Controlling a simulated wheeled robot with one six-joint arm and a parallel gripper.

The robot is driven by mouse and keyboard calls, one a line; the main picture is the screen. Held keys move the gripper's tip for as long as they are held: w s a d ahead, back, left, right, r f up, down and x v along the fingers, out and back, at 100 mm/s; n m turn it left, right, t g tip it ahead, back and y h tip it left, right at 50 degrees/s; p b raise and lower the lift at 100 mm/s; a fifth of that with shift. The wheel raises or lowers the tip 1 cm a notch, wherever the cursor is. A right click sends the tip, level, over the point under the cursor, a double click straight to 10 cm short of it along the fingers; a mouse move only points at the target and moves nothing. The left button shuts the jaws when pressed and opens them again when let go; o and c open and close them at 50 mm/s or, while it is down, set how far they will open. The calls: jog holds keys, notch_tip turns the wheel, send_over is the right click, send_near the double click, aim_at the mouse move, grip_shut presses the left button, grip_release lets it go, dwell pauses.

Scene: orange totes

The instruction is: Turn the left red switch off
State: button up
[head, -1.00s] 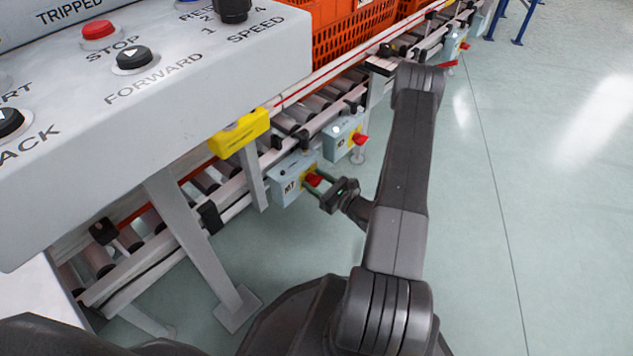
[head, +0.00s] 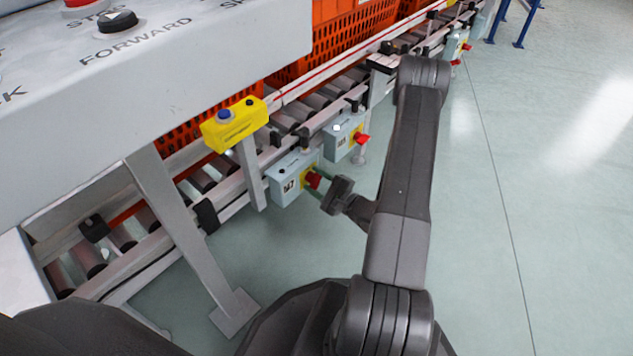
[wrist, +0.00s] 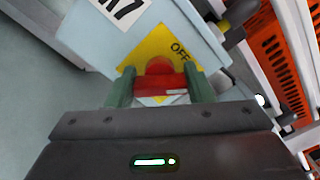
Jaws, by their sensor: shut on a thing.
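The left red switch (head: 312,180) sits on a yellow plate on the front of a grey-blue box (head: 284,186) below the conveyor rail. In the wrist view the red switch (wrist: 160,78) is between the two green fingers of my gripper (wrist: 160,90), which is shut on it. The word OFF shows on the yellow plate (wrist: 148,50) above and right of the switch. In the head view my gripper (head: 322,186) reaches the switch from the right, its fingers partly hidden by its own body.
A second grey-blue box (head: 341,141) with a red switch (head: 362,139) hangs farther along the conveyor. A yellow box (head: 234,124) with a blue button stands above left. The grey control panel (head: 150,75) fills the upper left. Orange totes (head: 330,45) stand behind. Floor on the right is clear.

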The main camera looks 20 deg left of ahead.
jog(key=n, duration=0.3)
jog(key=shift+f+n, duration=0.1)
jog(key=shift+n, duration=2.1)
jog(key=o, duration=1)
jog(key=shift+c, duration=0.2)
jog(key=p+v, duration=0.3)
jog(key=v, duration=1.1)
jog(key=shift+a, duration=0.15)
